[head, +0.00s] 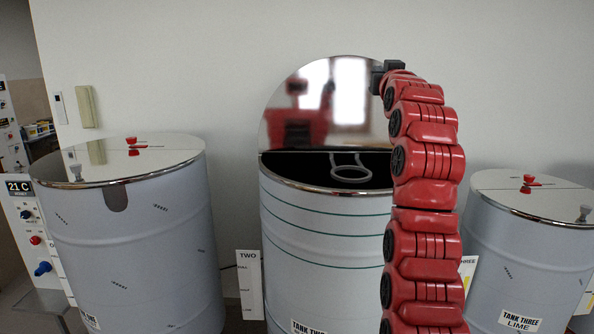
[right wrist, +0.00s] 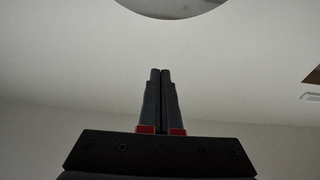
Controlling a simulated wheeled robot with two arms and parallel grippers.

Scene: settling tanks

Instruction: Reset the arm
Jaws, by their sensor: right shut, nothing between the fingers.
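My right arm, red and jointed, rises on the right of the head view in front of the middle tank. Its dark right gripper (head: 377,80) is at the top, by the right edge of the raised lid (head: 300,110); I cannot tell if they touch. In the right wrist view the two fingers of this gripper (right wrist: 160,72) are together with nothing between them, against a pale wall or ceiling. A shiny curved edge shows at the top of that view. My left gripper is not in view.
The middle tank (head: 320,235) stands half open, with a pale ring (head: 350,173) inside its rim. A closed tank (head: 140,250) stands at left and tank three (head: 520,260) at right, partly behind my arm. A control panel (head: 30,235) is at far left.

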